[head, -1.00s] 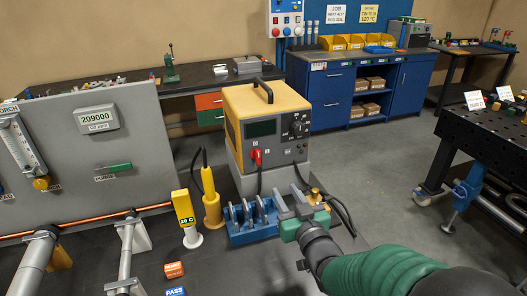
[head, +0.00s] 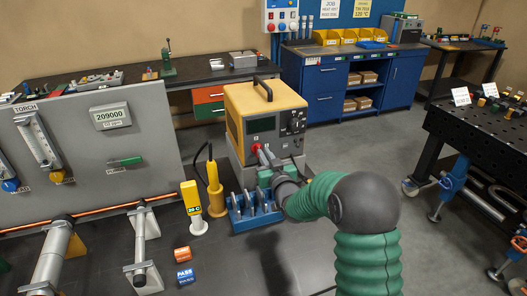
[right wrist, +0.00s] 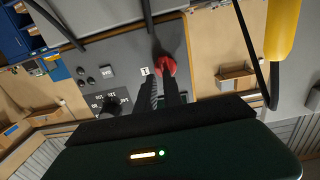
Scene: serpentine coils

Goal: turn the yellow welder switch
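The yellow welder (head: 266,98) is a box with a grey front panel, a dark display and a black dial. Its red switch (head: 256,147) sits low on the panel and is partly hidden by my gripper. My right gripper (head: 264,154) reaches the panel at the switch. In the right wrist view, the two dark fingers (right wrist: 164,82) are close together and their tips meet the red switch (right wrist: 166,65); they look closed on it, though the contact is partly hidden. My left gripper is not in view.
A blue rack (head: 256,215), a yellow handheld tool (head: 213,190) and a yellow tag reading 20 C (head: 191,195) stand before the welder. A grey panel with pipes (head: 85,150) is at left. A black perforated table (head: 480,130) is at right, with clear floor between.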

